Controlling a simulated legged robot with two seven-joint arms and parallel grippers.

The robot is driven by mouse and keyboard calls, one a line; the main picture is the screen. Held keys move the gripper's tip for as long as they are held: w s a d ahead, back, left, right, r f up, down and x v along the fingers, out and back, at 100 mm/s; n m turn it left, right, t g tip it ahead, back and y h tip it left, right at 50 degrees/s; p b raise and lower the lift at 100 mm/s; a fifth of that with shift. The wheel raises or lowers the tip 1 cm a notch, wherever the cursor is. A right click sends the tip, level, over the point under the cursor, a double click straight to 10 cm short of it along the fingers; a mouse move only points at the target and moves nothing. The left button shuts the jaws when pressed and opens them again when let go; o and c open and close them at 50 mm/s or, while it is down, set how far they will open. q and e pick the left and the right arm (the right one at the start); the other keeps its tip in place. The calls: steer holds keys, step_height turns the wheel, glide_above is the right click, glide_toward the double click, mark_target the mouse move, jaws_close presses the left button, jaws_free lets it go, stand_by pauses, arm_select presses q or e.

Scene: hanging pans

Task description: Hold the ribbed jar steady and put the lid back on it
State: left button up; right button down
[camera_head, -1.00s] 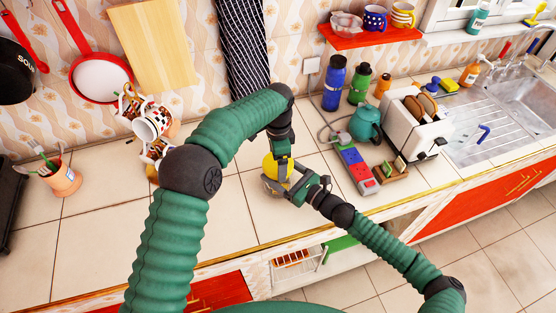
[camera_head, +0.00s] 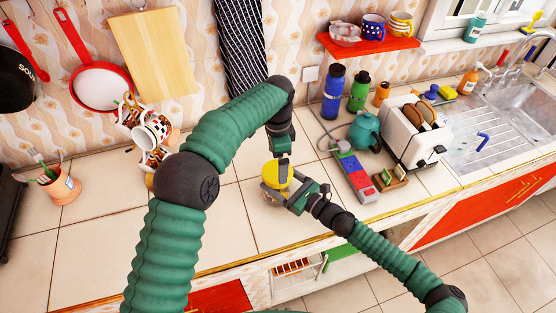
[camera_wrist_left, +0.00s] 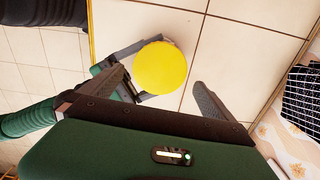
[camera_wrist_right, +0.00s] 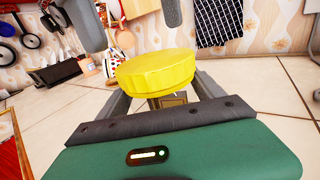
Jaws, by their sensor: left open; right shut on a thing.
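The round yellow lid (camera_head: 277,174) sits on top of the ribbed jar (camera_head: 268,190) on the counter. The jar is mostly hidden by the lid and my right gripper. My right gripper (camera_head: 290,196) is shut on the jar from the side, below the lid. My left gripper (camera_head: 281,157) points down from above and is open. In the left wrist view the lid (camera_wrist_left: 160,67) lies between its spread fingers, with visible gaps. Whether the lid is fully seated cannot be told.
A mug rack (camera_head: 150,135) is at the left. The counter tiles (camera_head: 215,225) left of the jar are clear.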

mark_target(277, 184)
arm_select(q)
steer(key=n, duration=0.2)
steer(key=r+n, duration=0.1)
steer(key=n, duration=0.2)
steer(key=shift+r, duration=0.1)
arm_select(e)
steer(key=shift+f, duration=0.1)
arm_select(q)
steer(key=n, duration=0.2)
steer(key=shift+r+n, duration=0.3)
steer(key=n, duration=0.2)
steer(key=r+n, duration=0.1)
steer(key=n, duration=0.3)
steer(key=shift+r+n, duration=0.3)
steer(key=shift+n, duration=0.1)
steer(key=shift+f, duration=0.1)
step_height(277, 184, down, 8)
steer(key=shift+r, duration=0.1)
steer(key=shift+c, duration=0.3)
